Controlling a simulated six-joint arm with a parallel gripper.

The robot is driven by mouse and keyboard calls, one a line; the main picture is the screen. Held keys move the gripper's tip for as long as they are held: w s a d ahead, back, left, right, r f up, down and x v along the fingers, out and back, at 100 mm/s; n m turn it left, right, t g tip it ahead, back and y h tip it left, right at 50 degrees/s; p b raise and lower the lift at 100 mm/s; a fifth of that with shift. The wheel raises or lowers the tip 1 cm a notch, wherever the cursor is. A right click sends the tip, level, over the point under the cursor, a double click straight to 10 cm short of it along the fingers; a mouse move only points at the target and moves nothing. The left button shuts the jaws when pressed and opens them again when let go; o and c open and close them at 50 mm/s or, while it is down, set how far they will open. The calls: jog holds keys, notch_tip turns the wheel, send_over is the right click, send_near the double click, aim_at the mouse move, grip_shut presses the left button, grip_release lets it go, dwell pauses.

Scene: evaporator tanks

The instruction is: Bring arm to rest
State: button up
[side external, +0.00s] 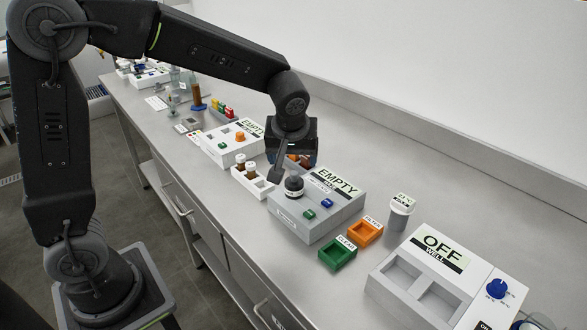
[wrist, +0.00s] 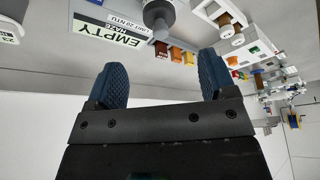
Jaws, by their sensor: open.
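My gripper (wrist: 165,82) is open, with two dark blue fingers apart and nothing between them in the wrist view. In the side external view my gripper (side external: 282,175) hangs low over the bench, beside the grey box marked EMPTY (side external: 340,212) and a dark-capped round piece (side external: 294,186) on that box. Whether a finger touches anything there cannot be told. The EMPTY label (wrist: 95,30) and a grey round piece (wrist: 158,15) show upside down in the wrist view.
A white vial rack (side external: 247,182) stands left of the gripper, with another EMPTY box (side external: 225,150) behind. A green tray (side external: 338,254), orange tray (side external: 365,233), white-capped jar (side external: 400,212) and the OFF well box (side external: 440,285) stand to the right. A wall runs behind the bench.

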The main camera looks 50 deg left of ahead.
jog(key=v, duration=0.3)
jog(key=s+r+m+t+h, duration=0.2)
jog(key=s+m, duration=0.7)
jog(key=s, duration=1.1)
jog(key=shift+d+r+h, duration=0.3)
jog(key=shift+r+h, duration=0.3)
jog(key=shift+r, duration=0.35)
jog(key=shift+s, duration=0.1)
